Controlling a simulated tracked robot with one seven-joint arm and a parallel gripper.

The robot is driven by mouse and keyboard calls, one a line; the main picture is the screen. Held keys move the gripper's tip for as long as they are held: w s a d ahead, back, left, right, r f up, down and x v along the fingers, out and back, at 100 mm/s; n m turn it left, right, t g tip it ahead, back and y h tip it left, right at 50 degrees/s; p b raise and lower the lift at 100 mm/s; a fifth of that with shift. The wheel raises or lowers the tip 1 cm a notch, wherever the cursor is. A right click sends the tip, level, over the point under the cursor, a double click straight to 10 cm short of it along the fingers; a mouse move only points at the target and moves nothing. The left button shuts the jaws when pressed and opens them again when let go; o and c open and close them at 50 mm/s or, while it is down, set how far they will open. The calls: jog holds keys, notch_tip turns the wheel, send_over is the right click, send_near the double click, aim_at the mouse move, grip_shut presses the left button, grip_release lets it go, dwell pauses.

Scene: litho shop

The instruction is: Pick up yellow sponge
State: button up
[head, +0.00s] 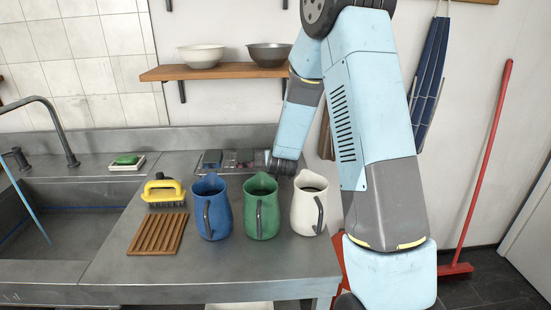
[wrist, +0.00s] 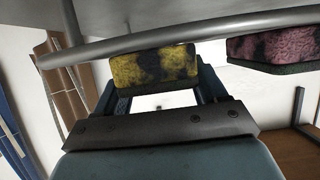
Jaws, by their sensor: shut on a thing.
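The yellow sponge (wrist: 152,67), blotched with dark stains and with a dark underside, is between the two fingers of my gripper (wrist: 162,88) in the wrist view. The gripper is shut on it. A pink sponge (wrist: 272,47) with dark patches is to its right, apart from the gripper. In the head view my gripper (head: 283,166) is low over the back of the counter, behind the white jug. I cannot make out the yellow sponge there.
A blue jug (head: 208,190), a green jug (head: 252,205) and a white jug (head: 304,218) stand in front of my gripper. A wall shelf (head: 220,73) with two bowls is above. A yellow-handled brush (head: 162,186) and a wooden rack (head: 150,235) are left. A grey rail (wrist: 210,30) crosses close by the sponge.

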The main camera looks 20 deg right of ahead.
notch_tip(320, 180, up, 10)
dwell(0.7)
jog(key=shift+s+f, duration=0.1)
jog(key=shift+f, duration=0.05)
